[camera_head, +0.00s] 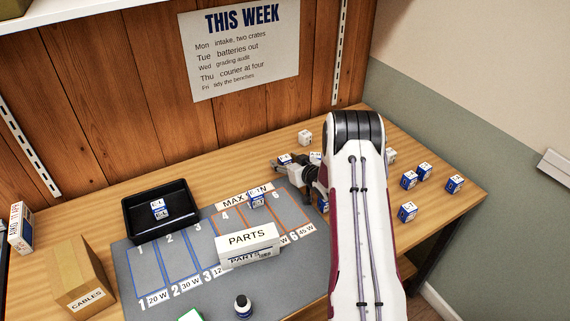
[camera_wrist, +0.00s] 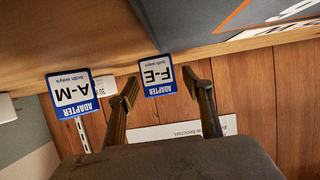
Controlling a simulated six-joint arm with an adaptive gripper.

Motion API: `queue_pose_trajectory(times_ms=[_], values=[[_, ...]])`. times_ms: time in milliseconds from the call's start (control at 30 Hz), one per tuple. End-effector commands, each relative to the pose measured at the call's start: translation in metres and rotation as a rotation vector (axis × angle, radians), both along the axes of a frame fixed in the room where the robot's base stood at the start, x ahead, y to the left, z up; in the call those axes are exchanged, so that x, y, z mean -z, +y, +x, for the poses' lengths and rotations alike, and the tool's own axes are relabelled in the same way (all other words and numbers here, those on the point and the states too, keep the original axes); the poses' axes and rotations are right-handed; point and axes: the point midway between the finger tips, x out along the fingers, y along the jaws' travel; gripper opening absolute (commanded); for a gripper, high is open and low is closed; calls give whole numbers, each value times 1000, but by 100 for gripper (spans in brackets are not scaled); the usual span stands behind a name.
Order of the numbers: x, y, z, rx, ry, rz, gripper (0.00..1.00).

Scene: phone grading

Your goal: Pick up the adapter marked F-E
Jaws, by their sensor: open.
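The adapter marked F-E (camera_wrist: 157,76) is a small white block with a blue band, upside down in the wrist view. It lies in the gap between my gripper's (camera_wrist: 164,84) two fingers, closer to the left finger in the picture. My gripper is open, and whether a finger touches the adapter I cannot tell. In the head view my gripper (camera_head: 288,167) is low at the back of the table, next to a small white and blue block (camera_head: 285,158) whose label is too small to read.
The adapter marked A-M (camera_wrist: 73,93) stands left of the fingers in the wrist view. Several similar blocks (camera_head: 424,169) are at the right. A PARTS box (camera_head: 247,238) stands on the grey mat (camera_head: 180,301), near a black tray (camera_head: 133,216). A CABLES box (camera_head: 82,275) is at left.

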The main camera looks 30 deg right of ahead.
Motion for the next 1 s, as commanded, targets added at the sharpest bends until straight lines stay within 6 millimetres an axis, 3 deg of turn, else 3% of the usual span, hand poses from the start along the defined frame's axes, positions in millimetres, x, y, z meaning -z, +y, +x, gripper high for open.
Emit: queue_pose_trajectory(times_ms=[433, 600, 1000], values=[[0, 0, 0, 0, 0, 0, 50], [0, 0, 0, 0, 1, 0, 12], [-1, 0, 0, 0, 0, -1, 12]])
